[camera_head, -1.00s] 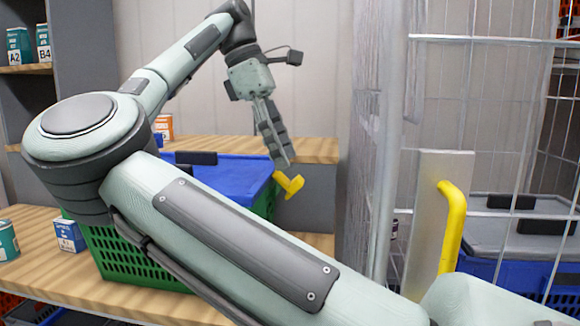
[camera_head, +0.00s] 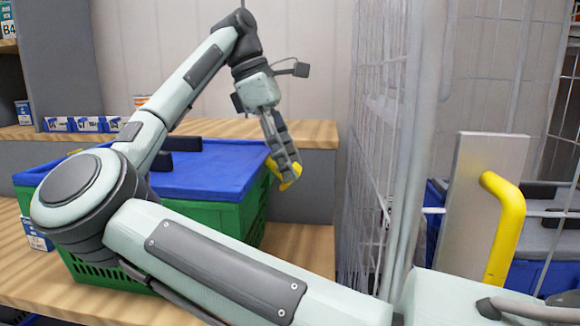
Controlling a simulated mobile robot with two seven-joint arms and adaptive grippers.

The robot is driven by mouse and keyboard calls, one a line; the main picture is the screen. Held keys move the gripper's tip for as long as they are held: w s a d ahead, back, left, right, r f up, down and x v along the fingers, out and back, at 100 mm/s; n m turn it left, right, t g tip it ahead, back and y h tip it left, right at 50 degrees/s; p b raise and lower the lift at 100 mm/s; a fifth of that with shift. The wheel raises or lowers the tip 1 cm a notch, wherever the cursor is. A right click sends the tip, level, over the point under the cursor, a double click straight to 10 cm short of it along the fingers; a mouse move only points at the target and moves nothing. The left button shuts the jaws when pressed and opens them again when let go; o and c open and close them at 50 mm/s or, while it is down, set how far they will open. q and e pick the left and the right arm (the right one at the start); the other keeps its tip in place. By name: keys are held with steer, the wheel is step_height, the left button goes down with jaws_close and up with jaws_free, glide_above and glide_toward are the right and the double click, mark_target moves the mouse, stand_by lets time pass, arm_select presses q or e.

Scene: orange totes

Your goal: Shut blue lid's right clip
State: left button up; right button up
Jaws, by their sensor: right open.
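The blue lid (camera_head: 205,170) lies on a green crate (camera_head: 245,222) on the wooden shelf. Its right clip (camera_head: 290,178) is yellow and sticks out at the crate's right side. My right gripper (camera_head: 288,168) hangs down from above with its fingers in front of the clip and partly hides it. The fingers look open, and I cannot tell whether they touch the clip. My right arm crosses in front of the crate and hides much of its front. My left gripper is not in view.
Wire mesh panels (camera_head: 375,150) stand right of the crate. A yellow handle (camera_head: 505,225) on a pale post is at the right. Small boxes (camera_head: 85,124) stand on the back shelf. Bare wooden shelf (camera_head: 300,250) shows right of the crate.

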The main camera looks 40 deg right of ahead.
steer(key=shift+s+d+f, duration=0.1)
steer(key=shift+f, duration=0.25)
steer(key=c, duration=1.2)
steer(key=shift+o, duration=0.2)
